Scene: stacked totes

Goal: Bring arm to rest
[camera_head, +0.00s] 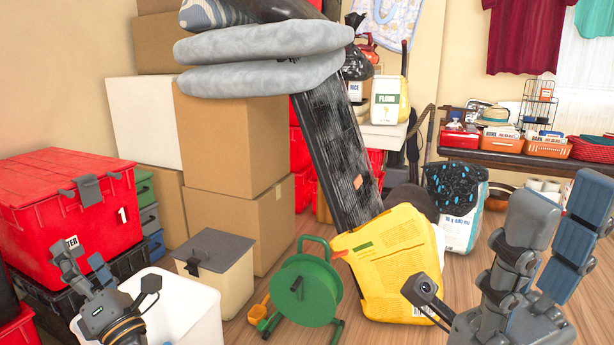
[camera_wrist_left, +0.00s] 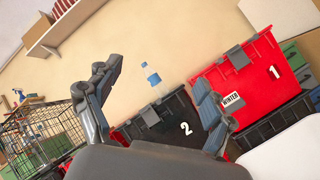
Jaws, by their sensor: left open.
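My left gripper (camera_head: 82,258) is at the lower left of the head view, in front of the red tote (camera_head: 75,215) marked 1 and beside a white bin (camera_head: 195,310). In the left wrist view the left gripper (camera_wrist_left: 158,75) has its two fingers wide apart, with nothing held between them. My right gripper (camera_head: 566,190) is at the lower right of the head view, fingers pointing up and apart, with nothing seen between them. It is in front of the wooden floor and the bench.
The red tote (camera_wrist_left: 240,75) sits on a black tote; a black tote (camera_wrist_left: 165,122) marked 2 is beside it. A green reel (camera_head: 307,290), yellow bag (camera_head: 385,265) and lidded beige bin (camera_head: 222,280) stand ahead. Cardboard boxes (camera_head: 235,140) are stacked behind. A wire cage (camera_wrist_left: 40,130) is at left.

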